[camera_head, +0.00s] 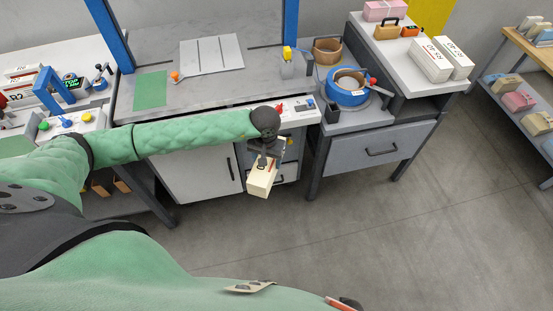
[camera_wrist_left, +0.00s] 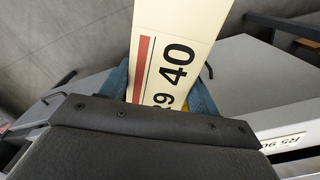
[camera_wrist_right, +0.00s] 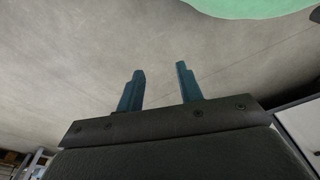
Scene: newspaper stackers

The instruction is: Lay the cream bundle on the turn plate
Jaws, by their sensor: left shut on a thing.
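The cream bundle (camera_head: 260,184) hangs in front of the workbench in the head view, above the floor. In the left wrist view the bundle (camera_wrist_left: 187,22) bears a red stripe and the print "R9 40". My left gripper (camera_head: 265,162) is shut on the bundle; its blue fingers sit on both sides of it. My right gripper (camera_wrist_right: 160,72) is open and empty, with bare floor beyond it. A pale plate with dividing lines (camera_head: 212,54) lies bare on the workbench; I cannot tell for sure that it is the turn plate.
The workbench (camera_head: 200,92) also has a green mat (camera_head: 150,89) and blue uprights. A strapping roll on a blue ring (camera_head: 347,95) is on the side unit at right. White bundles (camera_head: 431,62) lie on the far right cabinet. The floor in front is clear.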

